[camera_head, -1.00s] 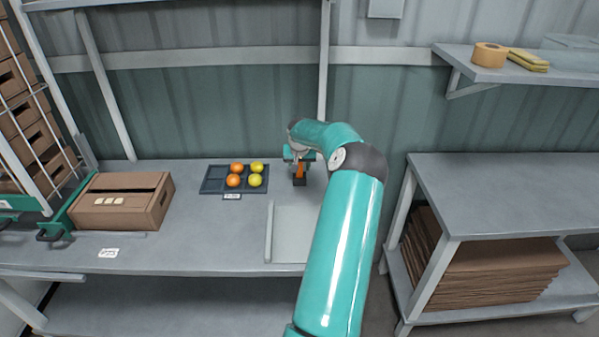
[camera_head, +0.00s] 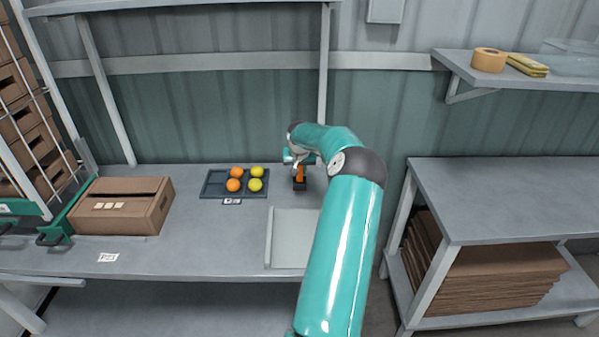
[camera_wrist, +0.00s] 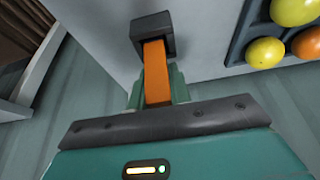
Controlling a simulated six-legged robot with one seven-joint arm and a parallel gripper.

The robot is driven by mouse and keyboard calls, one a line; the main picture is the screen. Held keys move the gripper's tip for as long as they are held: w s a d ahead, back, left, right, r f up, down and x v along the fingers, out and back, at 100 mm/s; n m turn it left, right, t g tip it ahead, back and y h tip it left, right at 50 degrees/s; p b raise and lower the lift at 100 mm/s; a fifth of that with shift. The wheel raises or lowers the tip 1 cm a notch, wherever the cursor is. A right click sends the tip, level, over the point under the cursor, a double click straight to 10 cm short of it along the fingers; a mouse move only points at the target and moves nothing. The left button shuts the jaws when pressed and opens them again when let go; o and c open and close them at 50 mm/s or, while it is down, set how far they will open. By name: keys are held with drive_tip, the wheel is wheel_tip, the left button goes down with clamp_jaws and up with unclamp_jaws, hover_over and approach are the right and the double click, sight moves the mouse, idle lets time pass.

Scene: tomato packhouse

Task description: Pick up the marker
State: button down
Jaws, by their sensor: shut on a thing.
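The orange marker (camera_wrist: 156,72) stands upright between the two teal fingers of my gripper (camera_wrist: 157,90) in the wrist view. Its far end meets a dark square block (camera_wrist: 153,25), which looks like a holder or base; I cannot tell whether it is seated in it. In the head view the marker (camera_head: 299,173) and the dark block (camera_head: 299,184) show small on the bench, right of the fruit tray, with my gripper (camera_head: 299,162) just above. My gripper is shut on the marker. The fingertips are partly hidden by the gripper body.
A dark tray (camera_head: 212,184) with orange and yellow fruit sits to the left. An open cardboard box (camera_head: 118,214) is farther left. A pale board (camera_head: 290,245) lies in front of the block. A wall stands behind.

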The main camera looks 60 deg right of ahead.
wheel_tip(320, 180, up, 3)
drive_tip(key=shift+f, duration=0.2)
drive_tip(key=s+a+r, duration=0.3)
drive_tip(key=a+r, duration=1)
drive_tip(key=r, duration=0.1)
drive_tip(key=shift+s+a+r, duration=0.25)
drive_tip(key=shift+s+r, duration=0.05)
drive_tip(key=shift+s, duration=0.05)
idle(0.5)
